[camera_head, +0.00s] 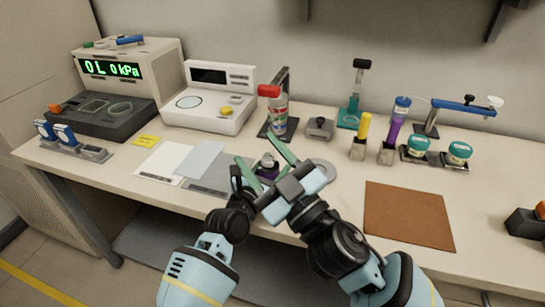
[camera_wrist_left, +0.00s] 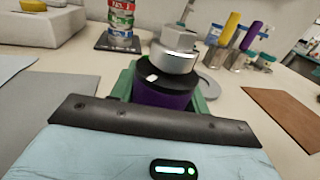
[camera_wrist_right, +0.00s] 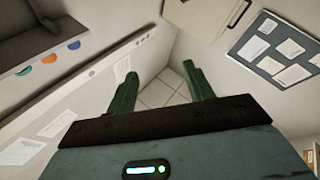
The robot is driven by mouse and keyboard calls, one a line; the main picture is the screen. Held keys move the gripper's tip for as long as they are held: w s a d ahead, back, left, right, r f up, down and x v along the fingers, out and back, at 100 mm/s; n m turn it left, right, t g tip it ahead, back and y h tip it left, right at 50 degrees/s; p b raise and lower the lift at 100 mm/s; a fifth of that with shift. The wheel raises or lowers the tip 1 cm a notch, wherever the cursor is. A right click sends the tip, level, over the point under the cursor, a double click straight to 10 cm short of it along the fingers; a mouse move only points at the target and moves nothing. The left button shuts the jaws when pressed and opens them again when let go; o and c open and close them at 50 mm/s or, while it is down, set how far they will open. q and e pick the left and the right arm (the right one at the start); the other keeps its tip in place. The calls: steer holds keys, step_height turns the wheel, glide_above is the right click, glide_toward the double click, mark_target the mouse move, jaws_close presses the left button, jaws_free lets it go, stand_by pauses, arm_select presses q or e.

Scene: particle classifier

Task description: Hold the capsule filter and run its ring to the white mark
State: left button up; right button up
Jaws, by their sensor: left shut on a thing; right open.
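The capsule filter has a purple body (camera_wrist_left: 165,98), a black collar with a small white mark (camera_wrist_left: 152,77), and a silver faceted ring (camera_wrist_left: 174,56) on top. My left gripper (camera_wrist_left: 160,92) is shut around the purple body, green fingers on both sides. In the head view the filter (camera_head: 267,166) stands upright near the table's front edge, partly hidden; I cannot tell whether it touches the table. My right gripper (camera_head: 266,160) is open and empty, its fingers spread in front of the filter in that view. In the right wrist view its fingers (camera_wrist_right: 160,85) are apart with nothing between them.
A brown mat (camera_head: 408,215) is bare. Yellow- and purple-handled tools (camera_head: 364,128) stand at the back right.

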steer(key=s+a+r+n+g+y, duration=0.25)
steer(key=a+n+g, duration=0.25)
steer(key=n+g, duration=0.45)
steer(key=s+a+r+n+g+y, duration=0.25)
steer(key=a+n+g, duration=0.35)
steer(key=n, duration=0.6)
steer(key=n+t+h, duration=0.3)
steer(key=n+h, duration=0.3)
steer(key=h, duration=1.1)
glide_toward(269, 155)
steer(key=shift+g, duration=0.25)
steer(key=x, duration=0.9)
steer(key=shift+w, duration=0.2)
steer(key=c, duration=1)
